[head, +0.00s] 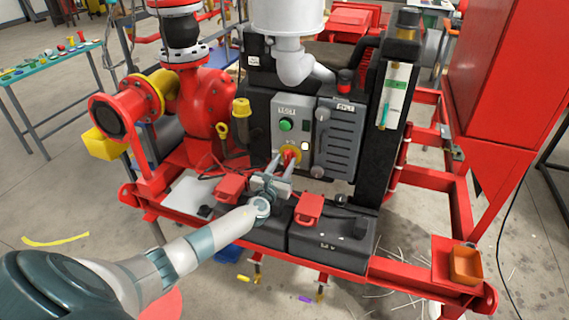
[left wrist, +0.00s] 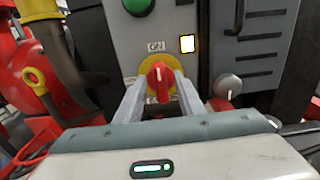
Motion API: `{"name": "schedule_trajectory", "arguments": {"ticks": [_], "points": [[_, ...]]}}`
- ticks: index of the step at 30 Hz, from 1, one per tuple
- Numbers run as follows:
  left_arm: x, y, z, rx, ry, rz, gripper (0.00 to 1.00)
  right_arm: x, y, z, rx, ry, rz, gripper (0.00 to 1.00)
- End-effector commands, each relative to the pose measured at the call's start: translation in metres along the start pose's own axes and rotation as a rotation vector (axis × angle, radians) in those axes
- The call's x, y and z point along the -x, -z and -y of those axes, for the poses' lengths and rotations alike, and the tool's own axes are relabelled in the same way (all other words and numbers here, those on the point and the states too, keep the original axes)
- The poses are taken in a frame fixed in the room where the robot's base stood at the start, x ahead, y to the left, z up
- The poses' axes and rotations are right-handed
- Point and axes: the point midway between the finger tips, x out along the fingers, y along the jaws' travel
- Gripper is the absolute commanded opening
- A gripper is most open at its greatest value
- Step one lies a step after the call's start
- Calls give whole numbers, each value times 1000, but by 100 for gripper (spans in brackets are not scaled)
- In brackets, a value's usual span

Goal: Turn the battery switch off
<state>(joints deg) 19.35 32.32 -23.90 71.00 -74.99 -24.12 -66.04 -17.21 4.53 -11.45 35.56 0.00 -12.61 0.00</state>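The battery switch (left wrist: 160,76) is a red knob with a white line on a round yellow plate, on a grey panel. In the left wrist view its white line is close to vertical, and the lettering above it looks like "ON". It also shows in the head view (head: 290,155), partly behind my gripper. My left gripper (head: 286,166) reaches the switch from the front. In the left wrist view the fingers of my left gripper (left wrist: 158,88) stand apart on either side of the red knob, with gaps visible. My right gripper is not in view.
A green button (head: 286,125) sits above the switch, and a small lit indicator (left wrist: 187,44) is at its upper right. A grey ribbed cover (head: 338,140) stands to the right. Black batteries (head: 330,247) with red terminal covers (head: 309,207) lie below my left arm.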

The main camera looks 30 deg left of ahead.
Motion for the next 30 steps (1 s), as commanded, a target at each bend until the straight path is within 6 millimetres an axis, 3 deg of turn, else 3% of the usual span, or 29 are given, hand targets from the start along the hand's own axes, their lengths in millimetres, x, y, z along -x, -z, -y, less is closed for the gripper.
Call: {"name": "schedule_trajectory", "arguments": {"ticks": [11, 16, 30], "points": [[-4, 0, 0, -1, 0, 0, 35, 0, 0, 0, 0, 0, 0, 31], [-4, 0, 0, -1, 0, 0, 0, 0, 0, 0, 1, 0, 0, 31], [-3, 2, -1, 55, -1, 0, 0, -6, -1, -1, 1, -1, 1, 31]]}}
